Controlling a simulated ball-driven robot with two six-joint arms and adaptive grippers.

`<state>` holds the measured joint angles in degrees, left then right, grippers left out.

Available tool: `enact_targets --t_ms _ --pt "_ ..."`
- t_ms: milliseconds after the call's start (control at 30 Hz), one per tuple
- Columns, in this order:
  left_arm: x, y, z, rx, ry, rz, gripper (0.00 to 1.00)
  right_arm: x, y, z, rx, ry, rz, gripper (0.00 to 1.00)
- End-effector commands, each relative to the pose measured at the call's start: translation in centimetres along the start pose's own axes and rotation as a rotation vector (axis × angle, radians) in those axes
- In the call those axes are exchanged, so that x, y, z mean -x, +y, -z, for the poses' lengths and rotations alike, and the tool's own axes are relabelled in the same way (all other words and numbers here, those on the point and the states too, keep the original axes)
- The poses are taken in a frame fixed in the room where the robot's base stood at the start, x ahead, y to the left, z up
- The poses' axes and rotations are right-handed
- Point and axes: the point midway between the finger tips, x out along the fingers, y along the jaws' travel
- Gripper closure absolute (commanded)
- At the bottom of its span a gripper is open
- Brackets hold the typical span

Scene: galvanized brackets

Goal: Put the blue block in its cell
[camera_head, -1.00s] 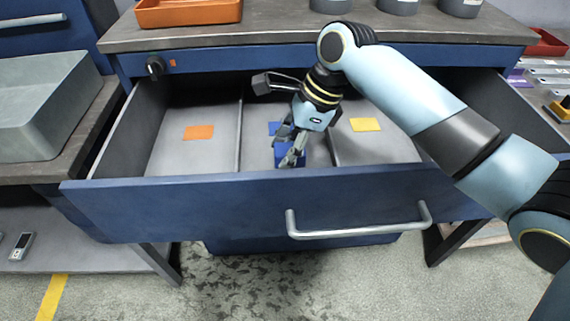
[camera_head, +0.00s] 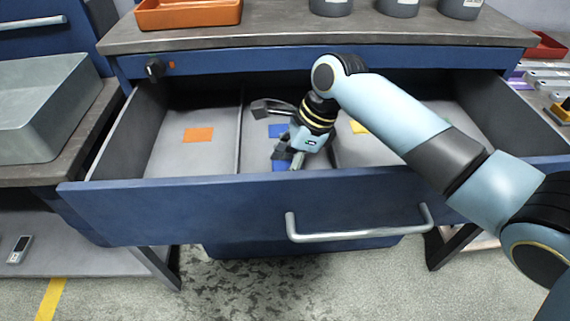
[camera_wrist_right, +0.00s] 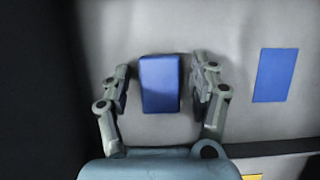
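The blue block (camera_head: 279,165) is in the middle compartment of the open drawer (camera_head: 180,210), near its front wall. In the head view it is mostly hidden by my right gripper (camera_head: 288,158). In the right wrist view the blue block (camera_wrist_right: 160,83) lies between the two fingers of my right gripper (camera_wrist_right: 160,90), with a gap on each side, so the gripper is open around it. A flat blue patch (camera_head: 278,131) marks the floor of the same compartment; it also shows in the right wrist view (camera_wrist_right: 275,75), apart from the block. My left gripper is not in view.
Thin dividers (camera_head: 240,130) separate the compartments. An orange tray (camera_head: 190,12) and several grey containers (camera_head: 398,5) stand on the worktop above.

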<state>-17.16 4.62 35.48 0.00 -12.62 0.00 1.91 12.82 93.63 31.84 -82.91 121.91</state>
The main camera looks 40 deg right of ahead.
Motion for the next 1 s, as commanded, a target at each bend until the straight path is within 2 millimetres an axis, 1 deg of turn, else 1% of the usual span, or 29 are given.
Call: enact_targets --t_ms 167,267,367,600,700,833,900,1000 --pt "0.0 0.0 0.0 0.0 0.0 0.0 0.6 0.0 0.0 0.0 0.0 0.0 0.0 0.39" --pt "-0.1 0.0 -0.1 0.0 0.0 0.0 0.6 0.4 0.0 -0.1 0.0 0.0 0.002 0.39" --pt "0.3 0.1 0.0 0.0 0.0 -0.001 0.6 1.9 -0.1 -0.1 0.001 0.001 0.003 0.39" --pt "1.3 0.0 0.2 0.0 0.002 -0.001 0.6 7.4 -0.1 -0.1 0.003 0.003 0.004 0.39" --pt "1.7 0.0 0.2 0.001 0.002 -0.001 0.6 9.4 -0.1 -0.1 0.002 0.002 0.003 0.39" --pt "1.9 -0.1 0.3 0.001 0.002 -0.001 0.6 11.2 -0.1 -0.1 0.001 0.002 0.002 0.39" --pt "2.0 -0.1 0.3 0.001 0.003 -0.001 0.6 11.8 -0.1 -0.1 0.001 0.0 0.002 0.39" --pt "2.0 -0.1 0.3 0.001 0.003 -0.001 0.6 12.2 0.0 -0.1 -0.001 0.0 0.0 0.39"
